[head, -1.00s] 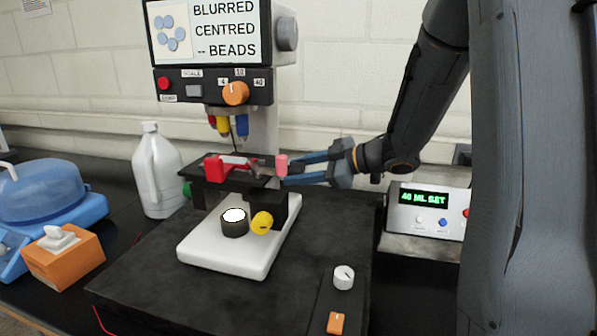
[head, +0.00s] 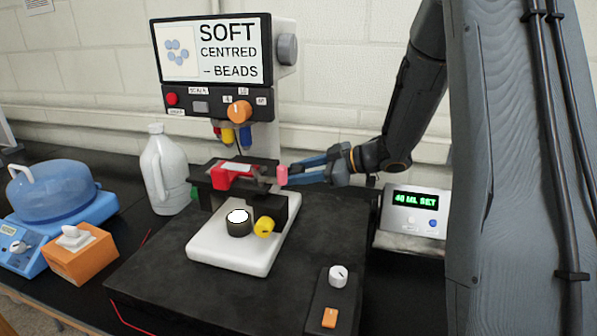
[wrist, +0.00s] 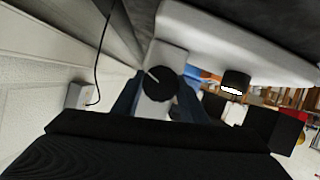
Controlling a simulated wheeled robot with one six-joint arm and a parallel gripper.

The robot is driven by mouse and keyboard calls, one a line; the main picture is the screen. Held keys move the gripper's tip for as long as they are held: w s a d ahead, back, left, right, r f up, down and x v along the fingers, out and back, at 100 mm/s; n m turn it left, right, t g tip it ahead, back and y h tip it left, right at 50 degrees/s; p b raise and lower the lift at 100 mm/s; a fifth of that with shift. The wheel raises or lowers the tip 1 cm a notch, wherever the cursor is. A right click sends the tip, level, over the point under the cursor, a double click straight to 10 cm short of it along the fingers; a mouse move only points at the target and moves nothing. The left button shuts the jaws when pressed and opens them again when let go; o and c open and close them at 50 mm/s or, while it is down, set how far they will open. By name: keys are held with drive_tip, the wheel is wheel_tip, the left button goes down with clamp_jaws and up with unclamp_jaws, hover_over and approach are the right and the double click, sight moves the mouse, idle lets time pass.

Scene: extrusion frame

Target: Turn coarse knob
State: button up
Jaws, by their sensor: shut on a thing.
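The microscope stands on a black platform, with its screen (head: 215,50) reading "SOFT CENTRED -- BEADS". My gripper (head: 298,172) reaches in from the right, beside the stage, its blue fingers pointing left. In the wrist view, a round black knob (wrist: 160,84) with a white pointer line sits on a pale block between the two blue fingers. My gripper (wrist: 158,104) is shut on this coarse knob. In the head view the knob is hidden behind the fingers and the pink cylinder (head: 283,175) at the stage's right end.
A yellow knob (head: 264,227) and a black lamp cup (head: 238,228) are on the white base (head: 232,255). A grey box (head: 412,211) reading "40 ML SET" stands right of my gripper. A white jug (head: 163,170) stands left. The platform's front is largely clear.

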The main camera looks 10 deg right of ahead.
drive_tip(key=o, duration=1)
drive_tip(key=shift+b+v, duration=0.95)
drive_tip(key=shift+v, duration=2.95)
